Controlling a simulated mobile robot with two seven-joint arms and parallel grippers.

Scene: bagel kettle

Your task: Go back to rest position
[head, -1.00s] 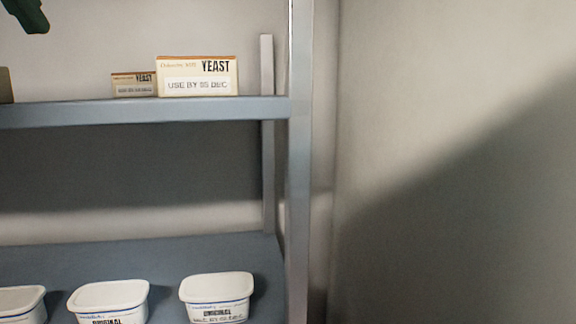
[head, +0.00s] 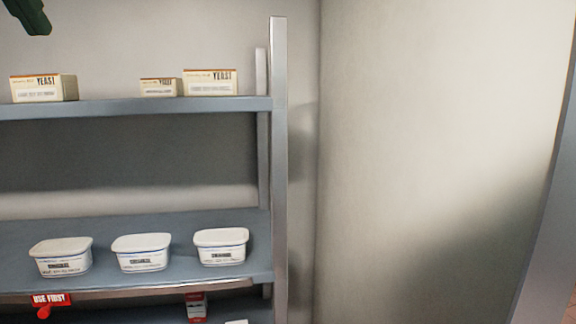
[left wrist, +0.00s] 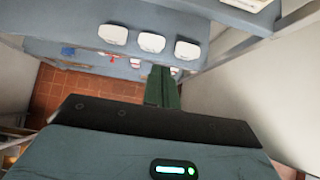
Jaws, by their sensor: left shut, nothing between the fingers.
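My left gripper (head: 30,14) shows as a dark green shape at the top left corner of the head view, in front of the wall and above the shelf. In the left wrist view, my left gripper (left wrist: 162,88) is shut, with its green fingers together and nothing between them. It is apart from the shelf and the tubs. My right gripper is in neither view.
A metal shelf rack (head: 150,106) holds several yeast boxes (head: 211,83) on its upper shelf. Several white tubs (head: 147,252) stand on the shelf below. A red "use first" tag (head: 52,300) hangs at that shelf's front edge. Bare wall (head: 420,120) lies right of the rack.

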